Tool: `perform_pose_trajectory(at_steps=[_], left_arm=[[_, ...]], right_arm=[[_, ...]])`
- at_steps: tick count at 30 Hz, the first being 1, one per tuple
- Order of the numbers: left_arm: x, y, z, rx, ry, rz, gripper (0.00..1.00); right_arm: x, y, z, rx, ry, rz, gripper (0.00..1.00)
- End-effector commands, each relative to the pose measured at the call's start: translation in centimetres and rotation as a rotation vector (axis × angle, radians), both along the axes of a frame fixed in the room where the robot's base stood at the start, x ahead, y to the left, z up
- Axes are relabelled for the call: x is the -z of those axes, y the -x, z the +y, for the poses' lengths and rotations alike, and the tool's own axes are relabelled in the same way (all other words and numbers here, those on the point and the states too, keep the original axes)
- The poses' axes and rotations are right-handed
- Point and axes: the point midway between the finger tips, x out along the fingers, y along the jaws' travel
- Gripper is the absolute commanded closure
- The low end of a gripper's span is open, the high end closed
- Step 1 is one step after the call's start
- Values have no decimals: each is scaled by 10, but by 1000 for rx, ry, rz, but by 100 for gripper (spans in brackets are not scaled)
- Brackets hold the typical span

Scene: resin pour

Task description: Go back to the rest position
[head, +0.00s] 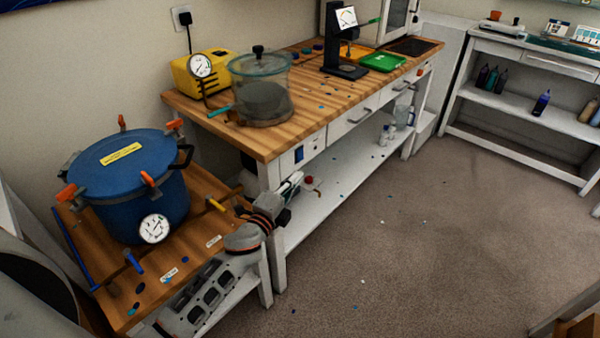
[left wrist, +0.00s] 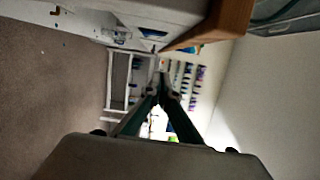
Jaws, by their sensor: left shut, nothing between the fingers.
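My left arm comes in from the bottom left in the head view, and its gripper (head: 292,186) is in front of the workbench's near end, beside the small wooden stand. The fingers are small and hard to make out there. In the left wrist view the two dark green fingers of my left gripper (left wrist: 160,92) meet at their tips, shut with nothing between them. My right gripper is in neither view.
A blue pressure pot (head: 130,175) with orange clamps stands on the wooden stand (head: 190,250), close to my left arm. The workbench (head: 285,112) holds a clear chamber (head: 262,90) and a yellow pump (head: 190,78). White shelves (head: 520,108) stand at right. The floor (head: 400,240) between is mostly clear.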

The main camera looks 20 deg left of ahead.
Motion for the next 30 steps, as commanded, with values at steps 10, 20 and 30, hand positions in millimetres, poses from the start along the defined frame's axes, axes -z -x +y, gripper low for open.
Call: perform_pose_trajectory(at_steps=[10, 20, 30], left_arm=[[0, 3, 0, 0, 0, 0, 100], [13, 16, -1, -3, 59, 33, 100], [129, 173, -21, -116, 725, 410, 100]], right_arm=[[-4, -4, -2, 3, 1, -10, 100], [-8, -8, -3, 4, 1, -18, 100], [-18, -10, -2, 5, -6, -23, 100]])
